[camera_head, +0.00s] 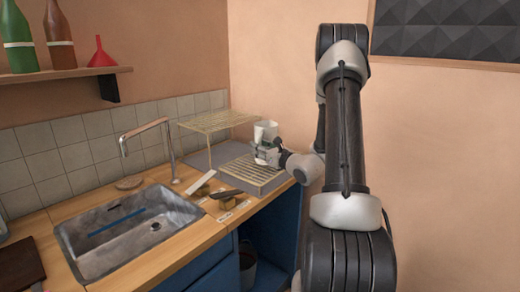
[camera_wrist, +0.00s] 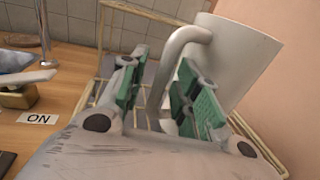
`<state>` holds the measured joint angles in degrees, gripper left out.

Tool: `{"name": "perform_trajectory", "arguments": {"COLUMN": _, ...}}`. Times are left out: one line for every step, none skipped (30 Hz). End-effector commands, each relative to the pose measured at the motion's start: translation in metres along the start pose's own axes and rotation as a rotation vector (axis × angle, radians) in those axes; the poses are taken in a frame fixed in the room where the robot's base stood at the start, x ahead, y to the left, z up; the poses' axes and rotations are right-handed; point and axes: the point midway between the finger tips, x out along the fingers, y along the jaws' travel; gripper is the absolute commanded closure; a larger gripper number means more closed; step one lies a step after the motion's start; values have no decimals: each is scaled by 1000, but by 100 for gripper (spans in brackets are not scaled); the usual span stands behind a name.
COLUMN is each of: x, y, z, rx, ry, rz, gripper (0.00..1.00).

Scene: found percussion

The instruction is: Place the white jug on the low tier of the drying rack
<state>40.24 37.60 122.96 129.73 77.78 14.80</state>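The white jug (camera_head: 265,130) is at the right rear of the drying rack's low tier (camera_head: 250,172). It looks upright in the head view, but its base is hidden behind my gripper, so contact with the tier cannot be told. The wire upper tier (camera_head: 217,121) is to its left. In the wrist view the jug (camera_wrist: 245,62) is close up on the right, its handle (camera_wrist: 176,55) running down between my fingers. My gripper (camera_wrist: 165,98) has its green pads apart, on both sides of the handle, with a visible gap on the left.
A sink (camera_head: 130,230) with a tall tap (camera_head: 160,150) is left of the rack. The wall is close behind the rack; a shelf with bottles (camera_head: 60,40) is upper left.

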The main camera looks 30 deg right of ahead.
Motion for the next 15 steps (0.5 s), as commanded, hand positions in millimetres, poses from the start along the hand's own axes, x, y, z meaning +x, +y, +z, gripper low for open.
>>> {"name": "perform_trajectory", "arguments": {"x": 0, "y": 0, "z": 0, "rx": 0, "ry": 0, "rz": 0, "gripper": 68}}
{"name": "perform_trajectory", "arguments": {"x": 0, "y": 0, "z": 0, "rx": 0, "ry": 0, "rz": 0, "gripper": 68}}
{"name": "perform_trajectory", "arguments": {"x": 0, "y": 0, "z": 0, "rx": 0, "ry": 0, "rz": 0, "gripper": 68}}
{"name": "perform_trajectory", "arguments": {"x": 0, "y": 0, "z": 0, "rx": 0, "ry": 0, "rz": 0, "gripper": 68}}
{"name": "perform_trajectory", "arguments": {"x": 0, "y": 0, "z": 0, "rx": 0, "ry": 0, "rz": 0, "gripper": 68}}
{"name": "perform_trajectory", "arguments": {"x": 0, "y": 0, "z": 0, "rx": 0, "ry": 0, "rz": 0, "gripper": 68}}
{"name": "perform_trajectory", "arguments": {"x": 0, "y": 0, "z": 1, "rx": -1, "ry": 0, "rz": 0, "gripper": 68}}
{"name": "perform_trajectory", "arguments": {"x": 0, "y": 0, "z": 3, "rx": -1, "ry": 0, "rz": 0, "gripper": 68}}
{"name": "perform_trajectory", "arguments": {"x": -3, "y": 0, "z": 3, "rx": 0, "ry": 1, "rz": -1, "gripper": 68}}
{"name": "perform_trajectory", "arguments": {"x": -6, "y": 0, "z": 3, "rx": 0, "ry": 1, "rz": -2, "gripper": 68}}
{"name": "perform_trajectory", "arguments": {"x": -11, "y": -1, "z": 3, "rx": 1, "ry": 1, "rz": -3, "gripper": 68}}
{"name": "perform_trajectory", "arguments": {"x": -17, "y": -2, "z": 3, "rx": 1, "ry": 1, "rz": -4, "gripper": 68}}
{"name": "perform_trajectory", "arguments": {"x": -23, "y": -1, "z": 2, "rx": 1, "ry": 2, "rz": -4, "gripper": 68}}
{"name": "perform_trajectory", "arguments": {"x": -30, "y": -1, "z": 2, "rx": 1, "ry": 2, "rz": -4, "gripper": 68}}
{"name": "perform_trajectory", "arguments": {"x": -39, "y": -2, "z": 2, "rx": 1, "ry": 1, "rz": -5, "gripper": 68}}
